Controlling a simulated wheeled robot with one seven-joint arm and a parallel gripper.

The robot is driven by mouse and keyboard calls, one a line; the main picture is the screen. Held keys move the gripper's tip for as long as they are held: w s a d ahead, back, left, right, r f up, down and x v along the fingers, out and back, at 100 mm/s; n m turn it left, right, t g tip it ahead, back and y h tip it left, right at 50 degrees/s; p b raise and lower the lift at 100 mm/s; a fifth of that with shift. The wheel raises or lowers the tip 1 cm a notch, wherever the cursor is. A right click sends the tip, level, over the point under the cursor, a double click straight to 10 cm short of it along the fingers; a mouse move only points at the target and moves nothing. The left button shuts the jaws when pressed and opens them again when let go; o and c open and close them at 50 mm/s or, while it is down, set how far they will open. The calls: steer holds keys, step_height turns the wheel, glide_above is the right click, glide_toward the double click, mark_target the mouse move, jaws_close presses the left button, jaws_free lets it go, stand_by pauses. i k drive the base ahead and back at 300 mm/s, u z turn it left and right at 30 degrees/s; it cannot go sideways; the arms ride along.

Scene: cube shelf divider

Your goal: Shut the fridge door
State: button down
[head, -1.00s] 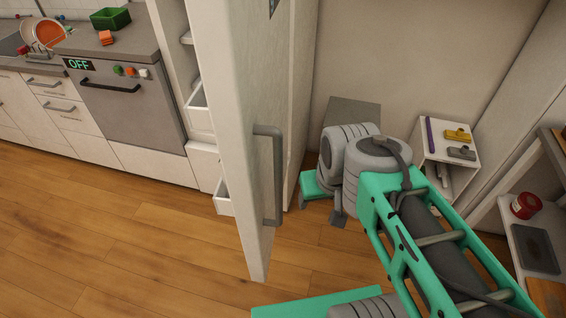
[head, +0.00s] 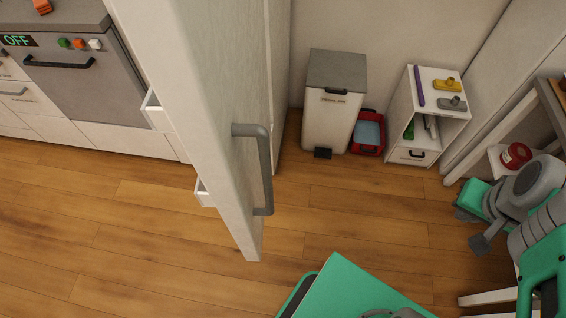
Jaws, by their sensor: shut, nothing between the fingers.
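The fridge door (head: 190,90) is a tall white panel that stands open, seen nearly edge-on left of centre in the head view. A grey bar handle (head: 265,170) is on its right side. White shelf or drawer edges (head: 155,108) of the fridge show to the left of the door. My gripper (head: 474,228) is at the right, well apart from the door and handle. It is shut and empty.
A grey-lidded bin (head: 330,118), a red tub (head: 368,133) and a small white cabinet (head: 402,128) stand by the back wall. A shelf with a red can (head: 515,155) is right, close to my arm. The wooden floor (head: 130,230) is clear at left.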

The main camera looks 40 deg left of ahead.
mark_target(204, 62)
steer(key=k, duration=1.15)
steer(key=u, duration=2.1)
steer(key=i, duration=0.5)
steer(key=z, duration=0.1)
